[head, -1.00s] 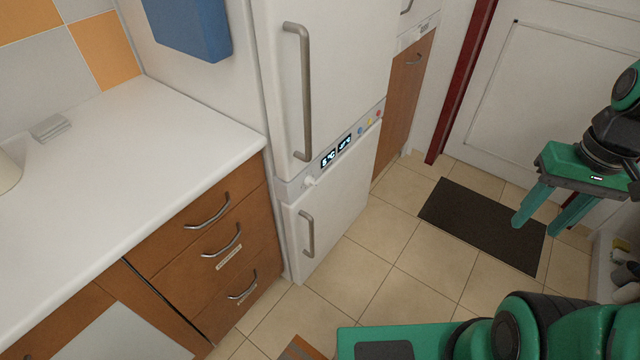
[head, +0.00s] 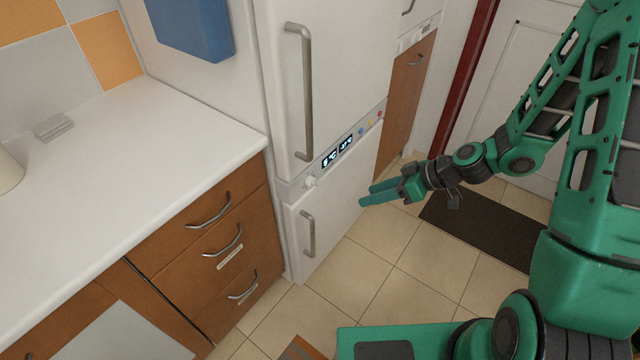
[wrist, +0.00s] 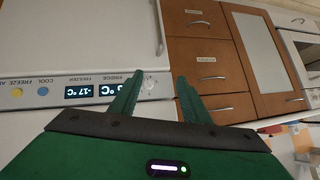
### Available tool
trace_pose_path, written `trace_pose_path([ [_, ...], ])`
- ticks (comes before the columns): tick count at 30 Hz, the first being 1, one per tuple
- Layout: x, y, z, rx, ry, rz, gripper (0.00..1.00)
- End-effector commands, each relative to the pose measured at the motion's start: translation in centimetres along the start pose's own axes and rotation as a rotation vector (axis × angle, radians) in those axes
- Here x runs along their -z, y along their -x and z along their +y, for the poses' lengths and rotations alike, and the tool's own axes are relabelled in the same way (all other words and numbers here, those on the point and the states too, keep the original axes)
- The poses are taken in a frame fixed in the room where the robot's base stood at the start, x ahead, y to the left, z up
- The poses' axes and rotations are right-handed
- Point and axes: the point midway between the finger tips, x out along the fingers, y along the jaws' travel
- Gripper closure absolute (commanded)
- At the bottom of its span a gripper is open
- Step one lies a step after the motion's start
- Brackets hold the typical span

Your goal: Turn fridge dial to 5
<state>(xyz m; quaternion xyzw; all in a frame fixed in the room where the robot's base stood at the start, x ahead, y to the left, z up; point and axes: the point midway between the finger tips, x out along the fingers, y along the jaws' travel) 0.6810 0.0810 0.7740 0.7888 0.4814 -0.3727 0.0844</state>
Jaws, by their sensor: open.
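The fridge dial (head: 310,181) is a small white knob at the left end of the grey control strip on the white fridge. In the wrist view the dial (wrist: 148,84) shows between the fingertips, beyond them. My gripper (head: 366,195) is open and empty, its green fingers pointing left toward the strip from the right. It is apart from the dial. The gripper also shows in the wrist view (wrist: 156,78). Two lit displays (head: 337,151) sit right of the dial; the wrist view shows them upside down, the freezer one reading -17 °C. The fridge digit is unclear.
A long upper door handle (head: 303,92) and a shorter lower handle (head: 308,234) stick out near the dial. Brown drawers (head: 222,245) under a white counter (head: 130,170) stand to the left. Tiled floor is clear before the fridge; a dark mat (head: 480,235) lies right.

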Motion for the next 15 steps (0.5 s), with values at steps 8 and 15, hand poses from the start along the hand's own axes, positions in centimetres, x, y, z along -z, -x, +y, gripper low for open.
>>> trace_pose_path([
  [8,2.5,-5.4,0.6,-0.017,0.046,0.259,0.57],
  [15,3.4,-6.9,1.4,-0.065,0.045,0.360,0.57],
])
